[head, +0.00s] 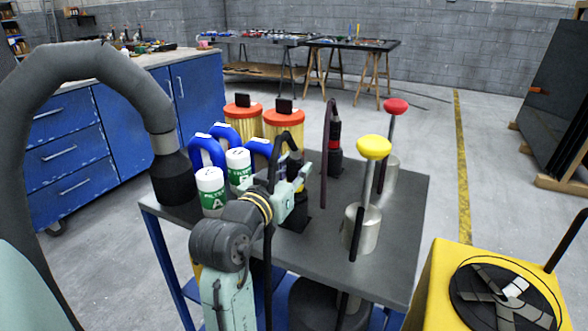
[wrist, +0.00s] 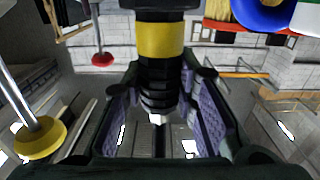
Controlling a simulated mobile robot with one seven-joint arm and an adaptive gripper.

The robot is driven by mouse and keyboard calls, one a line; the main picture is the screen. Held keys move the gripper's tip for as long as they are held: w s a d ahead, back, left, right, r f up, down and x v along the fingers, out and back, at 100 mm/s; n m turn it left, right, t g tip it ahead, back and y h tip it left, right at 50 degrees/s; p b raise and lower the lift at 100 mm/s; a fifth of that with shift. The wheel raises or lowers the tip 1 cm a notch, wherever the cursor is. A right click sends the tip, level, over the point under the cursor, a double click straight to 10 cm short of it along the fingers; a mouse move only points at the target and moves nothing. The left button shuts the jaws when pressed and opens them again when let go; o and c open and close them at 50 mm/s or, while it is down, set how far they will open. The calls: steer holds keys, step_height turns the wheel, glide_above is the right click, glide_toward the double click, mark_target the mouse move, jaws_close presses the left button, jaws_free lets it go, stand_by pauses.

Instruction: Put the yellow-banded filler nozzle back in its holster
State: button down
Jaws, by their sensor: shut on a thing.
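The yellow-banded filler nozzle (wrist: 160,40) is black and ribbed below its band, with a pale tip, in the wrist view. My gripper (wrist: 163,88) is shut on it, with a purple-padded finger on either side. In the head view my gripper (head: 290,193) is above the cart top, and the nozzle's black body (head: 295,163) is partly hidden by it. A dark block (head: 297,222), perhaps the holster, stands on the cart below the gripper. My arm and gripper hide part of it. I cannot tell whether the nozzle's tip is apart from it.
A red-banded nozzle (head: 334,132) stands behind on the grey cart (head: 400,215). Metal cups with a yellow-knobbed rod (head: 374,147) and a red-knobbed rod (head: 396,106) stand to the right. White filter bottles (head: 210,190), blue-handled items and orange-capped filters (head: 242,115) crowd the left.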

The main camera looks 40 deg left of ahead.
steer(key=shift+f, duration=0.1)
steer(key=shift+f+b, duration=0.35)
steer(key=shift+b, duration=0.05)
steer(key=shift+f, duration=0.2)
steer(key=c, duration=1.2)
jaws_free()
steer(key=shift+o, duration=0.5)
steer(key=o, duration=0.3)
steer(key=v, duration=0.8)
steer(key=shift+b, duration=0.35)
